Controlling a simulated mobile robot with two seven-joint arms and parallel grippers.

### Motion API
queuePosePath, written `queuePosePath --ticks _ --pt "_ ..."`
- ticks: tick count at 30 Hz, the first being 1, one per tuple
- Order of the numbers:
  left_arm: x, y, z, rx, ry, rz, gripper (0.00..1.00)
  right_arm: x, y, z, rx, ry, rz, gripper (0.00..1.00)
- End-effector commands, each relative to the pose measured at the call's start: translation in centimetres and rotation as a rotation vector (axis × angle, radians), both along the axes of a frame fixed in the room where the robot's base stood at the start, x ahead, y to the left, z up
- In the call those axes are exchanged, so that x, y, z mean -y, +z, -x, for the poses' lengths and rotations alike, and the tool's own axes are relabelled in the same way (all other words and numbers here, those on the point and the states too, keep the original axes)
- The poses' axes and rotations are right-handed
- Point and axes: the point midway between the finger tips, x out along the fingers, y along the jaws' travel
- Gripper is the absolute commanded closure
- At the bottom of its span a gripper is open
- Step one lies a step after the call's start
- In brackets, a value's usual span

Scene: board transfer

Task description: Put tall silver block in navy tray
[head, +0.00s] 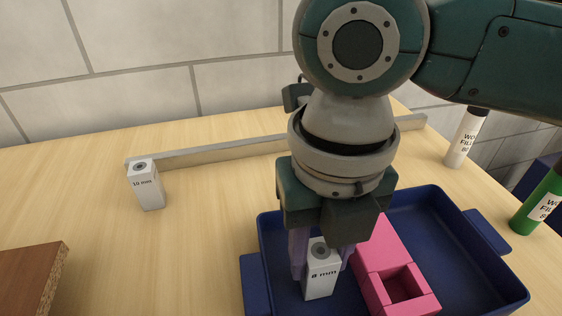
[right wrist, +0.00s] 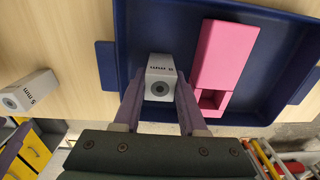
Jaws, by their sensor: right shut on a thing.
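My right gripper (head: 322,268) points down over the left part of the navy tray (head: 480,245). Its purple fingers are shut on a silver-grey block marked 8 mm (head: 320,280), upright with a round dark spot on top. The same block shows between the fingers in the right wrist view (right wrist: 160,72), inside the tray's outline. Whether its base touches the tray floor I cannot tell. A similar silver-grey block marked 10 mm (head: 148,188) stands on the table at the left in the head view.
A pink box with a square opening (head: 375,245) lies in the tray, just right of the held block. A third grey block (right wrist: 28,92) is left of the tray. White (head: 465,140) and green (head: 540,203) bottles, a metal bar (head: 230,150) and a brown board (head: 30,275) surround it.

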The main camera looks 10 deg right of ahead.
Motion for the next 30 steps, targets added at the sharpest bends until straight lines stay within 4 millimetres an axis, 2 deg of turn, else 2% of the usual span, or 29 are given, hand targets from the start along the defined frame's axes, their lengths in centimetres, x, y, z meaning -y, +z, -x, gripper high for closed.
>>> queuePosePath --ticks 1,2,9,16,20,23,30 --pt "0.0 -0.1 0.0 0.000 0.001 0.001 0.50 0.0 -0.2 0.0 0.000 0.000 0.000 1.00" --pt "0.1 0.0 0.0 0.000 0.001 0.002 0.50 0.0 -0.2 0.0 0.000 0.000 0.000 0.56" --pt "0.1 0.0 0.0 0.001 0.001 0.003 0.50 0.0 -0.1 0.0 -0.001 0.000 0.000 0.29" --pt "0.1 0.0 0.0 0.000 0.001 0.001 0.50 0.0 -0.1 0.0 -0.001 0.000 0.000 0.29" --pt "0.0 0.2 0.0 0.000 -0.002 -0.002 0.50 0.0 0.9 0.0 0.001 0.001 -0.001 0.29" --pt "-0.1 0.5 0.0 0.000 -0.004 -0.005 0.50 0.0 2.7 -0.1 0.004 0.001 -0.002 0.29" --pt "-0.2 1.1 0.0 0.000 -0.006 -0.008 0.50 -0.1 8.2 -0.1 0.004 0.001 -0.002 0.29"
